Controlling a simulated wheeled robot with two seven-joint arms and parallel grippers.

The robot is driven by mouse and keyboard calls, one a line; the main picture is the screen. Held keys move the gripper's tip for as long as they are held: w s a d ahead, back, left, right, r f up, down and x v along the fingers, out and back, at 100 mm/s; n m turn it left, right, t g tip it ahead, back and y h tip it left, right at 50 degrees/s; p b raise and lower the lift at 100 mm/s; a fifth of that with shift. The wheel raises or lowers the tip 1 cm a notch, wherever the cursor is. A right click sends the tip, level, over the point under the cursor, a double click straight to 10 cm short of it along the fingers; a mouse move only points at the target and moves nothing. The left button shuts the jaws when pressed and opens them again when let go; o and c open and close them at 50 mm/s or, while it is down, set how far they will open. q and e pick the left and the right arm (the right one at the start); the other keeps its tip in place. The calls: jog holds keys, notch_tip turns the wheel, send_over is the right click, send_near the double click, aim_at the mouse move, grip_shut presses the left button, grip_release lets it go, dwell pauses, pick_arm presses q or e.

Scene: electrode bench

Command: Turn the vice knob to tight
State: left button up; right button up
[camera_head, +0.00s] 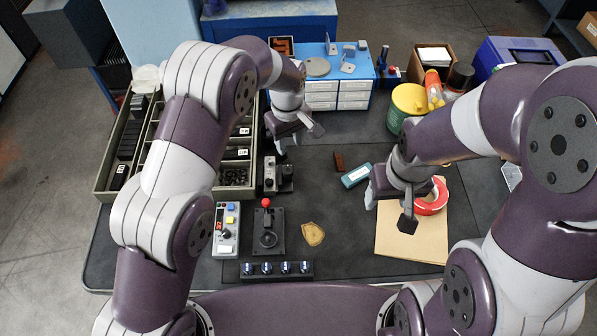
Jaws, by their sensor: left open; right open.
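A small grey and black device (278,176) on the mat, left of the middle, looks like the vice. Its knob is too small to make out surely, and I cannot tell its setting. My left gripper (296,138) is open and empty, just beyond this device in the picture and apart from it. My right gripper (389,207) is open, above the left part of a tan board (395,243), with nothing seen between its fingers.
A black fixture with a red ball (266,203), a control box (227,243) and a row of knobs (277,269) stand in front. A teal block (355,175) lies near my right gripper. Compartment trays (104,178) stand left, drawers (338,97) behind.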

aim_at(288, 171)
pick_arm(q)
jog(key=f+n, duration=0.1)
jog(key=f, duration=0.2)
jog(key=f+p, duration=0.1)
jog(key=f, duration=0.3)
jog(key=a+f+n+p, duration=0.1)
jog(key=f, duration=0.3)
jog(key=shift+w+f+n, duration=0.1)
jog(key=shift+n, duration=0.2)
jog(key=shift+d+f, duration=0.1)
jog(key=shift+f, duration=0.05)
jog(key=c, duration=0.7)
pick_arm(e)
jog(key=shift+a+r, duration=0.2)
jog(key=shift+r, duration=0.4)
jog(key=shift+a+r, duration=0.2)
jog(key=shift+r, duration=0.4)
